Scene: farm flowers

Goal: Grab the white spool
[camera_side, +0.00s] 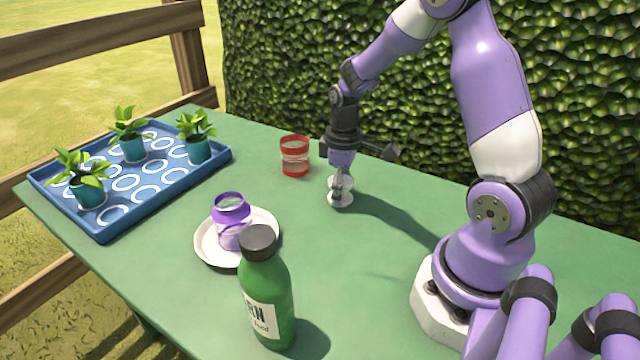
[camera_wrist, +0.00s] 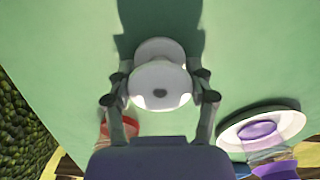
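The white spool (camera_side: 340,199) stands upright on the green table, under my gripper in the side view. My gripper (camera_side: 340,178) points straight down, low over the table at the spool. In the wrist view my gripper (camera_wrist: 161,90) has its fingers spread on either side of the spool, about as wide apart as the flange. The spool's core is partly hidden, and I see no clear grip on it.
A red-banded glass (camera_side: 295,156) stands close behind and left of the spool. A purple jar (camera_side: 232,222) sits on a white plate (camera_side: 209,251). A green bottle (camera_side: 268,300) stands at the front. A blue tray (camera_side: 104,231) with potted plants is at left.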

